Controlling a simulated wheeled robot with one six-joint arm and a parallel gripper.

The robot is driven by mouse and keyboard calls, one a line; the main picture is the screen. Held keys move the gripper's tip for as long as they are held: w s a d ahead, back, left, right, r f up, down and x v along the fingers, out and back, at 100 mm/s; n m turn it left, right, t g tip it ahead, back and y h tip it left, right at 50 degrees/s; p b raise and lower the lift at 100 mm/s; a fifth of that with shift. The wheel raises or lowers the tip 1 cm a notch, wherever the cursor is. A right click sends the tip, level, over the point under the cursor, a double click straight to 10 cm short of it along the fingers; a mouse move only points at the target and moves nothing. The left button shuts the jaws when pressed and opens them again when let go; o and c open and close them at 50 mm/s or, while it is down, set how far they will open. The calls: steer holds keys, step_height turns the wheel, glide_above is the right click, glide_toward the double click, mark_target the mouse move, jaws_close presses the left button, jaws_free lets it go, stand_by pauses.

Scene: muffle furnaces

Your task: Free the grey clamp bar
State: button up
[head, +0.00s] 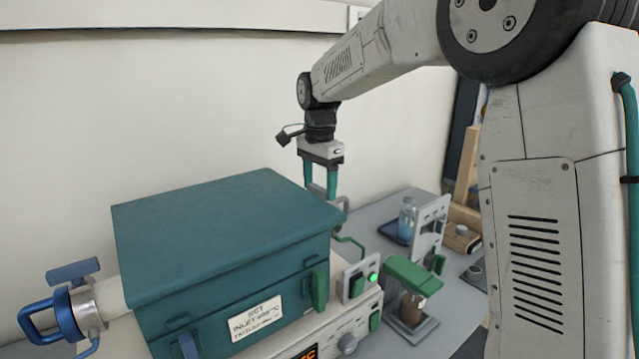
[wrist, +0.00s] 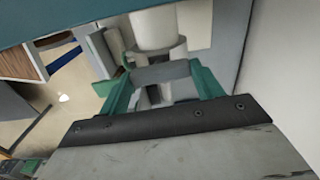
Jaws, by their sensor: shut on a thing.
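My gripper (head: 321,191) reaches down behind the right end of the teal furnace (head: 225,235), its teal fingers pointing down. In the wrist view the gripper (wrist: 162,80) is shut on the grey clamp bar (wrist: 160,73), which spans between the two fingers. Beyond the bar is a pale round pipe or collar (wrist: 152,30). In the head view a bit of grey clamp (head: 343,204) shows beside the fingertips; the rest is hidden behind the furnace and the fingers. I cannot tell how the clamp sits on the pipe.
A blue-handled clamp (head: 68,312) sits around a pale pipe at the furnace's left. A control box with a lit green button (head: 372,277), a green-topped stand (head: 410,275) and a bottle on a blue tray (head: 406,218) are at right. The furnace stands close to my fingers.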

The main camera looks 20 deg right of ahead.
mark_target(319, 188)
steer(key=shift+m, duration=0.4)
steer(key=o, duration=1)
steer(key=shift+r, duration=3.95)
